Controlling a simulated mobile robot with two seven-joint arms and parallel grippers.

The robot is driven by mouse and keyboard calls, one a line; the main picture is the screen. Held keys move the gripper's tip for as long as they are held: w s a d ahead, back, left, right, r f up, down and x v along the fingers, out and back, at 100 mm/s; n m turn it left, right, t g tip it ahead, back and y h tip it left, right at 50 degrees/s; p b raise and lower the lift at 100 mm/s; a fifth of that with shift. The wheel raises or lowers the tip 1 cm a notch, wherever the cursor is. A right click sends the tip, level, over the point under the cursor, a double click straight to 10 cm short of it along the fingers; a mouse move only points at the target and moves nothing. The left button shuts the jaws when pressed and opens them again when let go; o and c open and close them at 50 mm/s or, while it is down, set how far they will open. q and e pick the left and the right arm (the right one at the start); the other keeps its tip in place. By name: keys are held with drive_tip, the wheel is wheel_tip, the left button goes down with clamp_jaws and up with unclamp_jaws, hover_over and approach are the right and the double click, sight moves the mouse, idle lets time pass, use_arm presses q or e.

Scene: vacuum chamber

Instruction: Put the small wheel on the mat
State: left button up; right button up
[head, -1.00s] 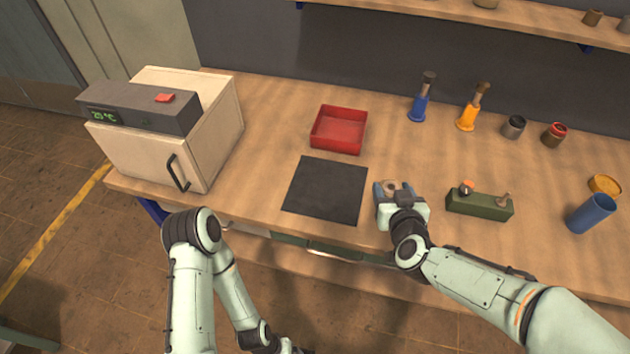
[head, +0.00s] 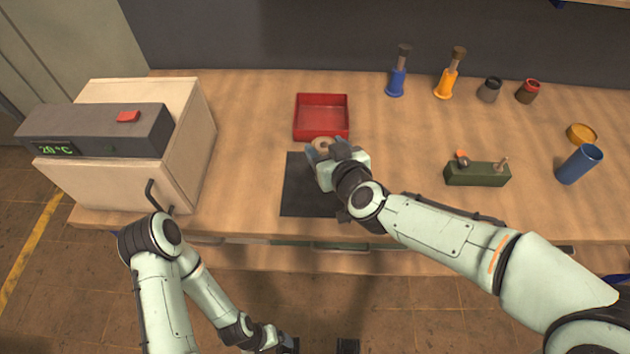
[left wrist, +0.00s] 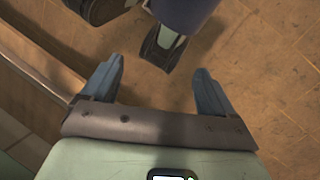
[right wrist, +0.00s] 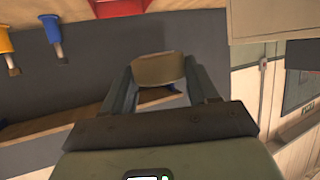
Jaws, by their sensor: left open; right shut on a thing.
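The small wheel (head: 322,144) is a tan-brown round piece held between the fingers of my right gripper (head: 326,152). It also shows in the right wrist view (right wrist: 158,68), clamped between the two fingertips. The black square mat (head: 301,196) lies on the bench, partly hidden by my right gripper and forearm. The wheel appears over the mat's far edge; I cannot tell how high above it. My left gripper (left wrist: 160,80) is open and empty, with the floor behind it in the left wrist view.
A red tray (head: 321,117) stands just behind the mat. A beige oven (head: 110,180) is at the left. A green block (head: 477,174), blue cup (head: 578,165) and yellow lid (head: 581,134) are to the right. Blue (head: 397,80) and orange (head: 450,80) stands are at the back.

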drive_tip(key=b, duration=0.4)
hover_over(324, 206)
wheel_tip(324, 206, down, 6)
wheel_tip(324, 206, down, 7)
drive_tip(key=b, duration=0.3)
drive_tip(key=shift+f+b, duration=0.1)
drive_tip(key=shift+b, duration=0.25)
wheel_tip(324, 206, down, 6)
drive_tip(key=shift+f+b, duration=0.1)
drive_tip(key=shift+b, duration=1.1)
use_arm(q)
drive_tip(key=w+f+t, duration=0.1)
drive_tip(key=w+f, duration=0.2)
drive_tip(key=f, duration=0.6)
drive_tip(key=shift+w+a+f+t, duration=0.15)
drive_tip(key=shift+a+t, duration=0.15)
drive_tip(key=shift+a, duration=0.05)
use_arm(e)
drive_tip(key=shift+f, duration=0.2)
drive_tip(key=shift+f, duration=0.15)
drive_tip(key=o, duration=1.3)
use_arm(q)
drive_tip(key=shift+w+a+f, duration=0.1)
drive_tip(key=shift+w+f, duration=0.05)
